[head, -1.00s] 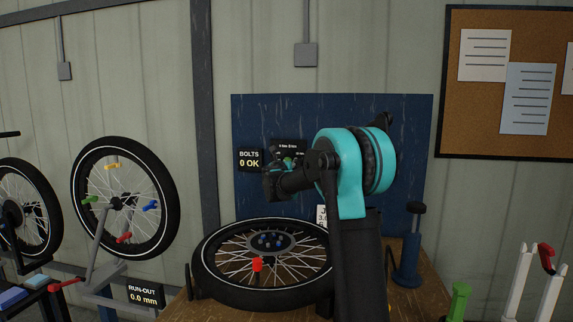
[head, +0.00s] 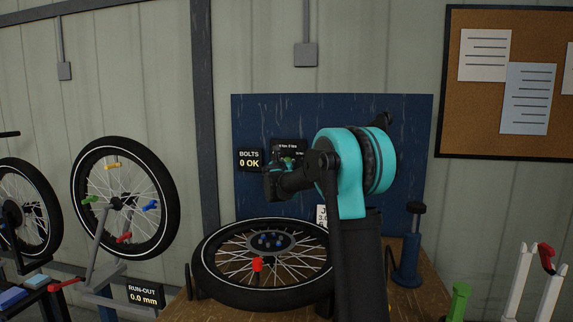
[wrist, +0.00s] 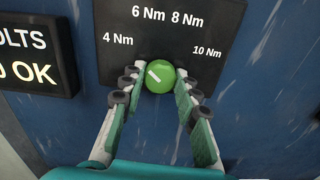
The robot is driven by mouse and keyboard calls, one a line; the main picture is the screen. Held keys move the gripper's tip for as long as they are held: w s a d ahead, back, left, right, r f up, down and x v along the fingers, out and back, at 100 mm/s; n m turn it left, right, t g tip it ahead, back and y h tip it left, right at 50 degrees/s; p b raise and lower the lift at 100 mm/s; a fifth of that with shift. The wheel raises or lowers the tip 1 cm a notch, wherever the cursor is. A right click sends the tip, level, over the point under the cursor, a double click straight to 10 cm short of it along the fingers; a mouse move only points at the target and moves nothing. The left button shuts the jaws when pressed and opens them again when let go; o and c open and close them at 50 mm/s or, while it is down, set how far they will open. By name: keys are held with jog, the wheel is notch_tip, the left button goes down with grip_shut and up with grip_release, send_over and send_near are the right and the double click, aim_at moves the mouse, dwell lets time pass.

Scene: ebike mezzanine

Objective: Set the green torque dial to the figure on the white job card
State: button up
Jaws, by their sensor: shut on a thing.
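The green torque dial (wrist: 161,79) sits on a dark panel (wrist: 215,22) marked 4, 6, 8 and 10 Nm. Its white mark points to the upper left in the wrist view, roughly toward 4 Nm. My gripper (wrist: 159,84) is shut on the dial, with one finger on its left and one on its right. In the head view my gripper (head: 284,172) is at the panel and hides part of the dial. The white job card (head: 321,214) stands below, partly hidden by my arm.
A display (head: 249,159) left of the panel reads BOLTS 0 OK. A spoked wheel (head: 215,285) lies on the wooden bench (head: 405,302) below my arm. A blue stand (head: 409,262) is to the right. The blue backboard (head: 330,108) is behind.

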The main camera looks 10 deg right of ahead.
jog(key=m, duration=0.5)
jog(key=shift+m, duration=0.3)
dwell(0.5)
jog(key=o, duration=1.2)
jog(key=shift+c, duration=0.2)
jog(key=shift+s, duration=0.1)
jog(key=v, duration=1.2)
